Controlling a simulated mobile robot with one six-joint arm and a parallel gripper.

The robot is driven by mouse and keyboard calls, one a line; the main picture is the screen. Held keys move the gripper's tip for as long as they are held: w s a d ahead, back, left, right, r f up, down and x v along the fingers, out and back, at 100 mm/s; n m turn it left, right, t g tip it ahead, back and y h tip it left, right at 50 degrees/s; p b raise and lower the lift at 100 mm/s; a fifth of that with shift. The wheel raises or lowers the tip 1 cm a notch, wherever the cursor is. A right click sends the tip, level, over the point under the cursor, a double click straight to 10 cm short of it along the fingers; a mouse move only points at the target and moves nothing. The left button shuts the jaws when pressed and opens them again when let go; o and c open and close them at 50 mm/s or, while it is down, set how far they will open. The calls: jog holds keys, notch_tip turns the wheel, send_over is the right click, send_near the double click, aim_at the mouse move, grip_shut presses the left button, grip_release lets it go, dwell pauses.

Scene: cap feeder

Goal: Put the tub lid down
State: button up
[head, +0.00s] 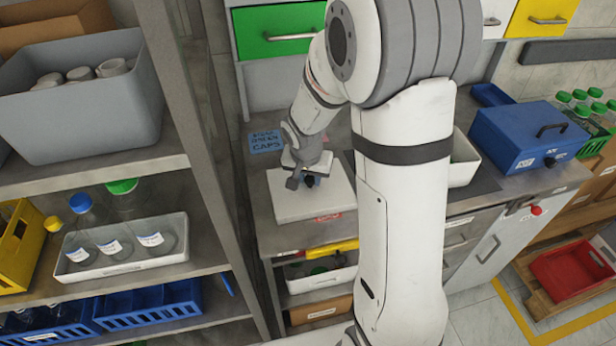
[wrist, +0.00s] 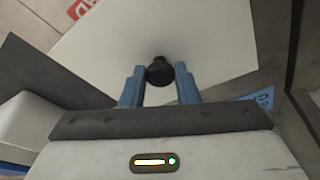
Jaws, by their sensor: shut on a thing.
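The tub lid (head: 325,203) is a flat white slab with a dark knob, over the counter in the head view. It fills much of the wrist view (wrist: 215,40), with the knob (wrist: 159,71) near the middle. My gripper (head: 308,180) is over the lid, its blue fingers (wrist: 159,82) on either side of the knob and shut on it. I cannot tell whether the lid rests on the surface below or hangs just above it. A red label shows at the lid's edge in both views.
A blue sign about caps (head: 265,141) lies behind the lid. Shelves with bottles in a white tray (head: 78,265) and a grey bin (head: 90,120) stand close on the left.

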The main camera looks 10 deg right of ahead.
jog(key=shift+f, duration=0.2)
jog(key=o, duration=1)
jog(key=shift+r, duration=0.1)
jog(key=shift+r+p, duration=0.7)
jog(key=shift+p, duration=0.15)
jog(key=b+v, duration=0.1)
jog(key=v, duration=1)
jog(key=s+r+n, duration=0.1)
jog(key=s+n, duration=0.1)
jog(key=s, duration=0.4)
jog(key=s+d+r+n+y, duration=0.1)
jog(key=s, duration=0.5)
jog(key=s+r+n, duration=0.1)
jog(key=s+n, duration=0.1)
jog(key=s, duration=0.4)
jog(key=shift+s+d+r+n, duration=0.1)
jog(key=shift+d+r+n, duration=0.1)
jog(key=shift+r+n, duration=0.15)
